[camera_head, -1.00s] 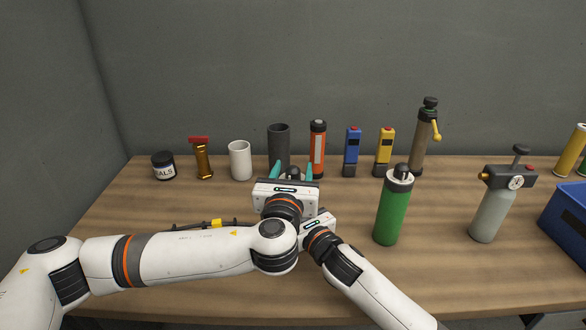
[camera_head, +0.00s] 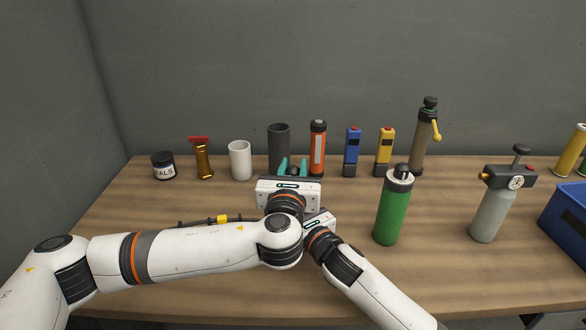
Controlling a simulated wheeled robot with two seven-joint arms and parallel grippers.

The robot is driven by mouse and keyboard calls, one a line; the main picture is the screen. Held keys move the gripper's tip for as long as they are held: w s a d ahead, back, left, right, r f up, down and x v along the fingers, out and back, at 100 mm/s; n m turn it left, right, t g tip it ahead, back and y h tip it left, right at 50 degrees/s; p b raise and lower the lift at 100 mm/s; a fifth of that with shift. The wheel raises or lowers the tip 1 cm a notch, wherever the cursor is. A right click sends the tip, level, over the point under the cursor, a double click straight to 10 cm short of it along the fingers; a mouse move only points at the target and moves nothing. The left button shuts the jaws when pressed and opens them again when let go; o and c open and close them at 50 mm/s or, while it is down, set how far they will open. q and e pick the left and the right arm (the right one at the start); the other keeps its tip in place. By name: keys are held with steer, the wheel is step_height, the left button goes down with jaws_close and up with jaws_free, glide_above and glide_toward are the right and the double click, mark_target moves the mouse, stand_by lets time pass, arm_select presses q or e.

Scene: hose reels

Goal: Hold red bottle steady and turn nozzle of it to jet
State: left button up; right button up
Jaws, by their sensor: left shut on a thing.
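My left gripper (camera_head: 292,167) has its teal fingers closed in on a small dark piece, which looks like the nozzle of the red bottle. The piece barely shows between the fingertips. The bottle's body is hidden behind my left gripper and wrist, so I cannot see its colour or the nozzle's setting. My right gripper (camera_head: 319,221) comes in from the lower right, and only its white housing shows. Its fingers are hidden behind my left wrist, so I cannot tell whether they are open or shut.
A green bottle (camera_head: 392,212) and a grey sprayer (camera_head: 491,213) stand on the right. Behind stand a dark cup (camera_head: 279,140), an orange canister (camera_head: 318,155), a white cup (camera_head: 240,162) and other items. A blue bin (camera_head: 567,229) is far right. The front-left tabletop (camera_head: 120,215) is clear.

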mark_target(293, 168)
arm_select(q)
steer(key=shift+y, duration=0.3)
steer(key=n+y, duration=0.3)
steer(key=y, duration=0.1)
steer(key=n+g+y, duration=0.1)
steer(key=n+y, duration=0.2)
steer(key=y, duration=0.1)
steer(key=shift+d+g+y, duration=0.1)
steer(key=shift+g+y, duration=0.2)
steer(key=n+g+y, duration=0.2)
steer(key=y, duration=0.1)
steer(key=n+g+y, duration=0.3)
steer(key=shift+w+r+n+y, duration=0.1)
steer(key=shift+n+y, duration=0.2)
steer(key=shift+g, duration=0.3)
steer(key=o, duration=1)
step_height(293, 168, up, 10)
steer(key=shift+f, duration=0.1)
